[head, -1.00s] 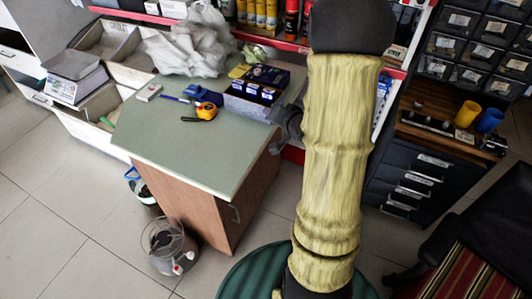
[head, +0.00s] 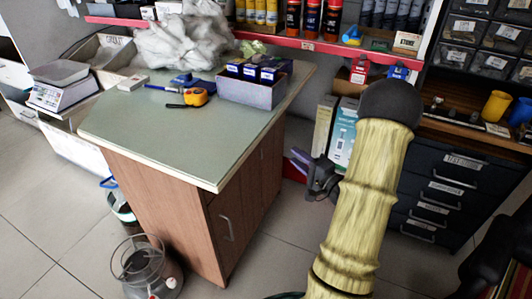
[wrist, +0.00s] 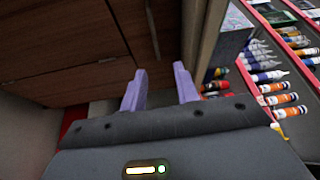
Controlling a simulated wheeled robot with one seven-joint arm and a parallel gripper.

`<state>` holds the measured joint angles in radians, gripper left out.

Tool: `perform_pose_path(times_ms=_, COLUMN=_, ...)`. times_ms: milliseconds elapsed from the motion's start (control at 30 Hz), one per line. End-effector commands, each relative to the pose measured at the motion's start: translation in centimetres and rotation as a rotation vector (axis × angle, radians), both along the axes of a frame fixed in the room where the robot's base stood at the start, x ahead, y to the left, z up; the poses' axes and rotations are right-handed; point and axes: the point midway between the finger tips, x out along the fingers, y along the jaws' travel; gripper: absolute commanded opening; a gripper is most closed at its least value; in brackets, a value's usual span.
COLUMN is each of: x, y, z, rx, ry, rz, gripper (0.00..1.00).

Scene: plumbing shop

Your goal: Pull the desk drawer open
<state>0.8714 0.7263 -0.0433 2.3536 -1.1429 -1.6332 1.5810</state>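The desk (head: 160,195) has a green top and brown wooden sides, and stands left of my arm in the head view. A grey bar handle (head: 227,228) shows on its right-hand front, which is closed. In the wrist view the brown panels (wrist: 65,45) fill the upper left, with dark seams and a grey handle (wrist: 152,28) near the top. My gripper (head: 303,163) is to the right of the desk, apart from it. Its two purple fingers (wrist: 160,88) are spread in the wrist view, with nothing between them.
On the desk are a box of small cartons (head: 252,92), an orange tape measure (head: 196,97) and a white bag (head: 185,42). A dark drawer cabinet (head: 440,190) stands at the right. A clear round container (head: 145,265) is on the floor by the desk. Tiled floor is free between.

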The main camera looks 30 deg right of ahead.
Motion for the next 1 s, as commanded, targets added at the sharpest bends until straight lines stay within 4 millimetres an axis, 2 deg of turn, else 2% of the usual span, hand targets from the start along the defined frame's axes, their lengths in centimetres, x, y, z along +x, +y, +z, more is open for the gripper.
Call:
perform_pose_path(times_ms=33, x=-0.5, y=-0.4, z=-2.3, rx=0.04, ry=-0.017, rz=0.004, gripper=0.31)
perform_pose_path(times_ms=133, x=-1.3, y=-0.8, z=-3.4, rx=0.108, ry=-0.049, rz=0.021, gripper=0.31)
perform_pose_path(times_ms=300, x=-1.9, y=-1.0, z=-3.5, rx=0.155, ry=-0.073, rz=0.035, gripper=0.31)
perform_pose_path(times_ms=633, x=-1.8, y=-1.0, z=-3.3, rx=0.154, ry=-0.073, rz=0.036, gripper=0.31)
perform_pose_path(times_ms=767, x=-1.1, y=-0.8, z=-3.3, rx=0.153, ry=-0.073, rz=0.037, gripper=0.31)
perform_pose_path(times_ms=1000, x=2.2, y=0.1, z=-2.9, rx=0.15, ry=-0.075, rz=0.039, gripper=0.31)
